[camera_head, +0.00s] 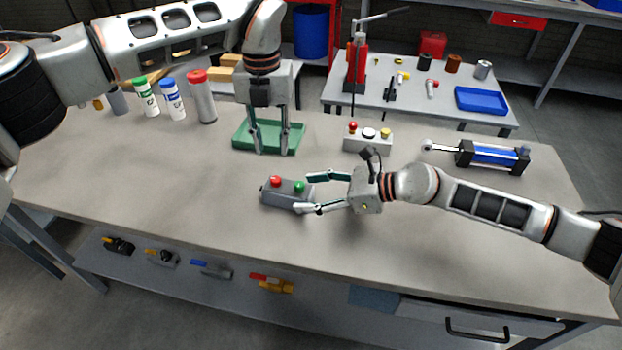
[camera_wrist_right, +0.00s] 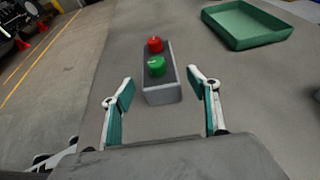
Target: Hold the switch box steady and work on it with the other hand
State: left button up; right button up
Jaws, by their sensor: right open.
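The switch box (camera_head: 283,195) is a grey block with a red and a green button on top, lying on the bench near the middle. It also shows in the right wrist view (camera_wrist_right: 161,92). My right gripper (camera_head: 308,193) is open at the box's right end, with one finger on each side. In the right wrist view, my right gripper (camera_wrist_right: 160,86) shows gaps between both fingers and the box's near end. My left gripper (camera_head: 271,147) points down over the green tray (camera_head: 240,137), fingers apart and nothing visible between them.
A light box (camera_head: 368,144) with red, black and yellow knobs stands behind the right gripper. A blue cylinder (camera_head: 492,155) lies at the right. Several bottles, including a red-capped one (camera_head: 202,100), stand at the back left. The bench front (camera_head: 180,220) is clear.

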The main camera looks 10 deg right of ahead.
aim_at(294, 194)
jog(key=shift+x, duration=2.45)
jog(key=c, duration=1.7)
